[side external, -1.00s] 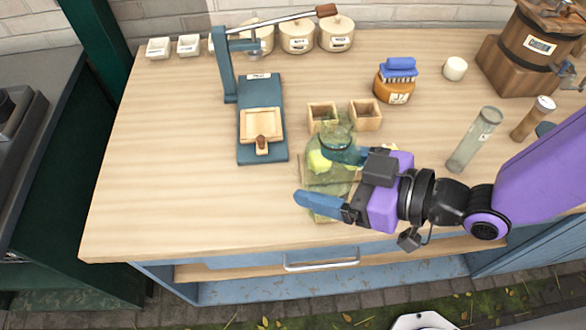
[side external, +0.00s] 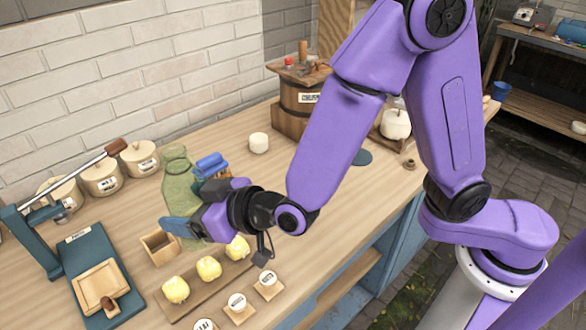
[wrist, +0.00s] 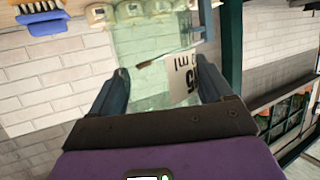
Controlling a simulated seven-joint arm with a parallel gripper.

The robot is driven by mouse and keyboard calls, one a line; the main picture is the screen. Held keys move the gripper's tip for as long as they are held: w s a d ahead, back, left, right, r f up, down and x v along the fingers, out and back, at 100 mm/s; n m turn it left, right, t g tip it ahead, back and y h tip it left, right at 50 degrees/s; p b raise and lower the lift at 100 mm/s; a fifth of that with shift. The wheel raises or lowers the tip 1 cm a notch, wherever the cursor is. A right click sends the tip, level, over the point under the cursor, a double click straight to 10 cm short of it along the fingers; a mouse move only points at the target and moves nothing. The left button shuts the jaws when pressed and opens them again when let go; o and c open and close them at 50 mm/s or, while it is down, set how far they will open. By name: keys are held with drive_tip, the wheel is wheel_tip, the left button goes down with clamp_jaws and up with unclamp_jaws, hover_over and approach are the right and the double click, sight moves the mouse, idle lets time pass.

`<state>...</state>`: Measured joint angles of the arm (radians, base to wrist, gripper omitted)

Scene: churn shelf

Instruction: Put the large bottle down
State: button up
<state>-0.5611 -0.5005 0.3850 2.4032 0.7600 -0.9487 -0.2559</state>
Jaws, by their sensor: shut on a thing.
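The large bottle (side external: 176,175) is clear green glass and stands roughly upright in the side view. My gripper (side external: 185,230) is shut on its body, which partly hides it. In the wrist view the bottle (wrist: 145,50) fills the space between the two blue fingers of my gripper (wrist: 158,88), with a white label on its right side. Its base is hidden, so I cannot tell whether it touches the wooden counter (side external: 330,190).
A wooden box (side external: 160,248) and a board with yellow lumps (side external: 208,268) are close to the gripper. A green press (side external: 85,250) is at left, lidded crocks (side external: 140,160) and a blue brush (side external: 210,163) behind. A white cup (side external: 259,143) and a wooden churn (side external: 300,105) stand further back.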

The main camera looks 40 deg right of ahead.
drive_tip(key=w+d+m+t+h, duration=0.1)
drive_tip(key=w+d+m+h, duration=0.45)
drive_tip(key=w+d, duration=0.4)
drive_tip(key=w+d+f+m+g+h, duration=0.25)
drive_tip(key=d+m+h, duration=0.3)
drive_tip(key=d, duration=0.85)
drive_tip(key=w+d+f+m+g+h, duration=0.15)
drive_tip(key=d+m+g+h, duration=0.35)
drive_tip(key=d, duration=0.8)
drive_tip(key=shift+t+h, duration=0.65)
drive_tip(key=shift+h, duration=0.05)
drive_tip(key=shift+w+d+f, duration=0.1)
drive_tip(key=shift+f, duration=2.15)
drive_tip(key=shift+w+d+f, duration=0.1)
drive_tip(key=shift+f, duration=2.15)
drive_tip(key=shift+f, duration=0.1)
